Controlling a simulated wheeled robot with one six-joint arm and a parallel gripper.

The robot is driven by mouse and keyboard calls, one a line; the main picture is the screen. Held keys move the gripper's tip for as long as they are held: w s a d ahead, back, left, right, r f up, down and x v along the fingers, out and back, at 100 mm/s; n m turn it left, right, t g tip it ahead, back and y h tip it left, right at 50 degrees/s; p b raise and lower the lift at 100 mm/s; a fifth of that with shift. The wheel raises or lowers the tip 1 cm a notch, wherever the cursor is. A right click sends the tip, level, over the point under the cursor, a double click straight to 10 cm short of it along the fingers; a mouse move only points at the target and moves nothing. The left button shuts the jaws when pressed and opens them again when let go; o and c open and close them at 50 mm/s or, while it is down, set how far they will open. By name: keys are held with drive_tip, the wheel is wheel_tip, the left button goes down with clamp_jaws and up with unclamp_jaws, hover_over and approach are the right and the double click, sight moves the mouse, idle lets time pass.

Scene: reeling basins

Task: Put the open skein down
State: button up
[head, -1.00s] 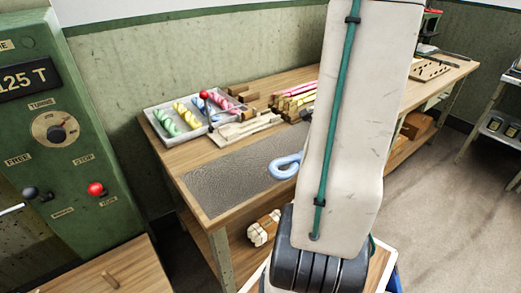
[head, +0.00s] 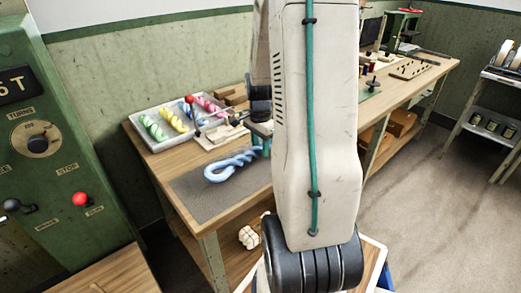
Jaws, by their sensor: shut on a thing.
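The open skein (head: 222,171) is a light blue twisted loop over the grey mat (head: 199,203) on the wooden bench. I cannot tell whether it touches the mat. My gripper (head: 261,150) is at the skein's right end and is shut on it. My arm hides part of the gripper and the bench's middle.
A pale tray (head: 150,141) with green, yellow and pink twisted skeins stands behind the mat. A green machine (head: 55,135) stands at left. The mat's front left is bare.

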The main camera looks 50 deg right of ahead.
drive_tip(key=shift+f, duration=0.85)
drive_tip(key=o, duration=1.1)
drive_tip(key=shift+f, duration=0.15)
